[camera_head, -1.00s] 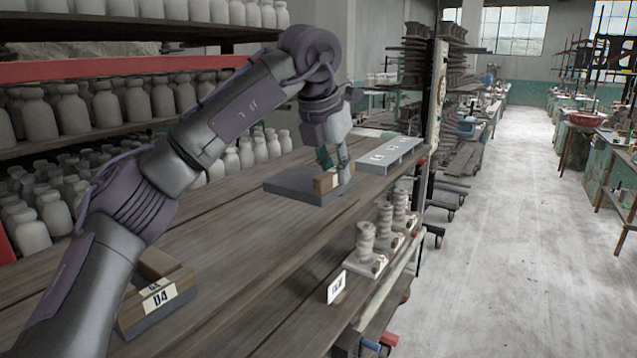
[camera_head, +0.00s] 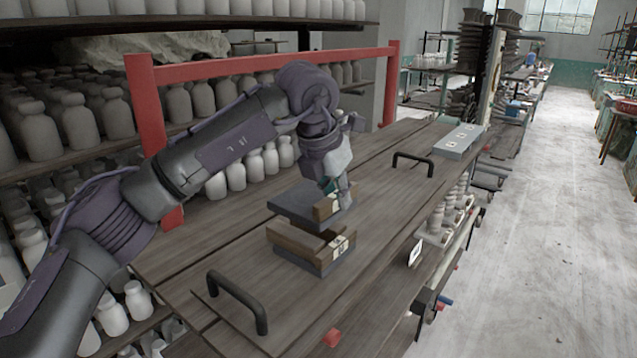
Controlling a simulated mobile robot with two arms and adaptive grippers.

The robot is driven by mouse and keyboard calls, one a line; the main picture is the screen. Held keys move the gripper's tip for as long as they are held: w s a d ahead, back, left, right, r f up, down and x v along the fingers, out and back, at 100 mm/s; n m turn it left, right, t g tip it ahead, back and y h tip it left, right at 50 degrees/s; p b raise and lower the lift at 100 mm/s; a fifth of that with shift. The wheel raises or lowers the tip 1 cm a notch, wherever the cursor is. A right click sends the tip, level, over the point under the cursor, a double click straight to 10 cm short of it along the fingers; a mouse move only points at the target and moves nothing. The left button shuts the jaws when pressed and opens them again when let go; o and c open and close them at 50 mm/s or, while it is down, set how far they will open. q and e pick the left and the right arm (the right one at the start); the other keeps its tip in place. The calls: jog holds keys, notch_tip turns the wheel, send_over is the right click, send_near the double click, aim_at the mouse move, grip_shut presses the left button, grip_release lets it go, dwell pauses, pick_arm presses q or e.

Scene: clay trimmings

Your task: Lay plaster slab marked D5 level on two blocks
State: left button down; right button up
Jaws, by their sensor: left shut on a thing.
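My left gripper (camera_head: 342,197) is shut at the near right end of a dark grey slab (camera_head: 296,201), where a brown block-like piece (camera_head: 325,208) with a small pale label shows. The label is too small to read. Just in front and below is a stack: two brown blocks (camera_head: 291,236) with a gap between them, on a grey slab (camera_head: 312,268), with pale labels at the right end. The held slab partly overlaps the stack's back in the head view. I cannot tell whether it touches the blocks. My right gripper is out of view.
Black handles (camera_head: 238,302) and (camera_head: 413,160) rise from the plank top (camera_head: 385,205). A red frame (camera_head: 270,64) stands at the back, before shelves of pale bottles (camera_head: 75,120). A grey slab with white labels (camera_head: 460,142) lies at the far end. Small pale stacked pieces line the right edge.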

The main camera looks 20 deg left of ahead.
aim_at(338, 208)
pick_arm(q)
jog(key=shift+d+f, duration=0.1)
jog(key=shift+w+d+f+b, duration=0.2)
jog(key=shift+w+f+b, duration=0.1)
jog(key=shift+f, duration=0.55)
jog(key=shift+s+a+f+b, duration=0.15)
jog(key=shift+s+f+b, duration=0.05)
jog(key=shift+f+b, duration=0.4)
jog(key=shift+w+f+b, duration=0.1)
jog(key=shift+f+b, duration=0.25)
jog(key=shift+f, duration=0.35)
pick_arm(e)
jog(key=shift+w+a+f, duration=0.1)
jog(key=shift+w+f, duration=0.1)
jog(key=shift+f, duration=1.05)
pick_arm(q)
jog(key=shift+f, duration=0.1)
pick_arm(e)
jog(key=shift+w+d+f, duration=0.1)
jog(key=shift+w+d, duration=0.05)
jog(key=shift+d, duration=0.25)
pick_arm(q)
jog(key=shift+f+b, duration=0.15)
jog(key=shift+b, duration=0.2)
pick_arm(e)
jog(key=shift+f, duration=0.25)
